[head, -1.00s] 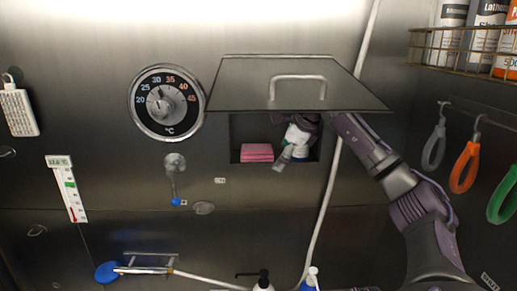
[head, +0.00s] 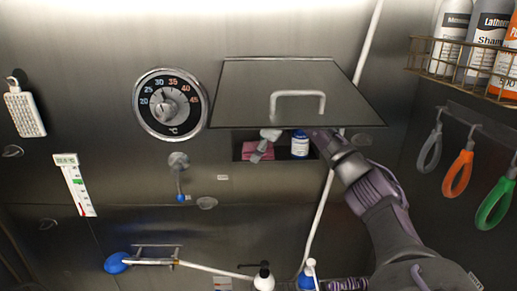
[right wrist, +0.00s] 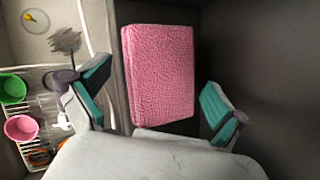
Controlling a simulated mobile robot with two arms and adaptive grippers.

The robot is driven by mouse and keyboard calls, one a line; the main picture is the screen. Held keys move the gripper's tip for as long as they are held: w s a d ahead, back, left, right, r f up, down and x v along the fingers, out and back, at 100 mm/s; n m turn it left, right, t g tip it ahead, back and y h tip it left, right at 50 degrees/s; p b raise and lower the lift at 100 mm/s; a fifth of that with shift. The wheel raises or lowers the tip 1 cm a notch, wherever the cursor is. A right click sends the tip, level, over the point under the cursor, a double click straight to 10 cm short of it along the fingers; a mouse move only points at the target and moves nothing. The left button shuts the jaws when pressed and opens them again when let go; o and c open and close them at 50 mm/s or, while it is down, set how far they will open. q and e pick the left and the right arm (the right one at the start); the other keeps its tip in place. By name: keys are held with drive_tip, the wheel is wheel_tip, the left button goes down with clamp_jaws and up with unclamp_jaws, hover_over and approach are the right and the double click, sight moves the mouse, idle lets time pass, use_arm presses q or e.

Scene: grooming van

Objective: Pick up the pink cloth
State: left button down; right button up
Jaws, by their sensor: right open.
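The pink cloth (head: 257,153) is a folded, textured block inside a dark wall recess (head: 237,148) under a raised lid (head: 240,92). In the right wrist view the cloth (right wrist: 160,75) fills the space ahead, between the fingers. My right gripper (head: 266,144) reaches in from the right beneath the lid and partly covers the cloth. In the right wrist view its teal-padded fingers (right wrist: 154,88) are spread wide, with gaps between them and the cloth. They do not appear to grip it. My left gripper is not in view.
A white and blue bottle (head: 300,145) stands in the recess, just right of the cloth and close to my right arm. The lid with its handle (head: 297,95) hangs over my arm. A dial (head: 170,103) is left of the recess. Coloured loops (head: 457,173) hang at right.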

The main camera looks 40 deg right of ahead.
drive_tip(key=shift+a, duration=0.1)
drive_tip(key=c, duration=0.9)
drive_tip(key=shift+r, duration=0.3)
